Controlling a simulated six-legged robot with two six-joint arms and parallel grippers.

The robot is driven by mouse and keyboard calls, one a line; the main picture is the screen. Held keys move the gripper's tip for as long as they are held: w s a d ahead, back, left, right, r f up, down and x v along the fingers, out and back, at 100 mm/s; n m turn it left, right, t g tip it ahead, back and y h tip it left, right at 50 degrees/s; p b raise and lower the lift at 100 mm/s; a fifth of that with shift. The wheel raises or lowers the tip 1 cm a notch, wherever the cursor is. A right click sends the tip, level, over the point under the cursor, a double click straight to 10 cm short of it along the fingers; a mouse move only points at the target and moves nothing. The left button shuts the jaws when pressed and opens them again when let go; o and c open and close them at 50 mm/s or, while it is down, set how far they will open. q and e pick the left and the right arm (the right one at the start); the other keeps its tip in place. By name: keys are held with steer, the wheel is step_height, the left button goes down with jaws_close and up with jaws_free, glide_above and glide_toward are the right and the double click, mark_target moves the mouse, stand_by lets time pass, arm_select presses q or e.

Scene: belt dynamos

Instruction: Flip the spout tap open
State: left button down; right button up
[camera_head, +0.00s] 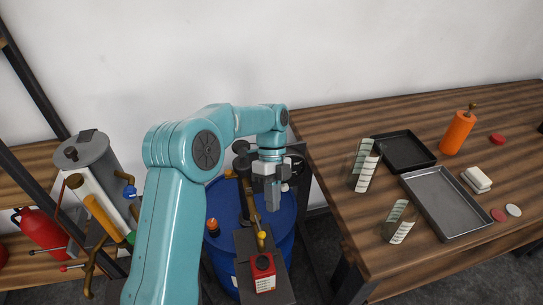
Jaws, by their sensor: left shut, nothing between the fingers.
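My left gripper (273,196) points down with its fingers together and empty. It hangs over the blue drum (226,203), just right of a brass pipe (250,203) as seen in the picture. The pipe slopes toward the front and has a small yellow knob (262,236) near its lower end. A blue-handled fitting (127,180) sits by the grey canister (91,153) at the left. I cannot tell for sure which fitting is the spout tap or how its lever stands. My left arm hides part of the drum. My right gripper is not in view.
A red can (263,273) stands on a dark stand in front of the drum. The wooden table (340,215) at right holds dark and grey trays, an orange bottle (458,131) and patterned glasses. Red extinguishers (40,229) are at left.

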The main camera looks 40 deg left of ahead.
arm_select(q)
steer(key=v, duration=0.9)
steer(key=shift+r+p, duration=0.4)
steer(key=shift+p, duration=0.05)
steer(key=shift+w+a+f, duration=0.1)
steer(key=shift+f, duration=0.05)
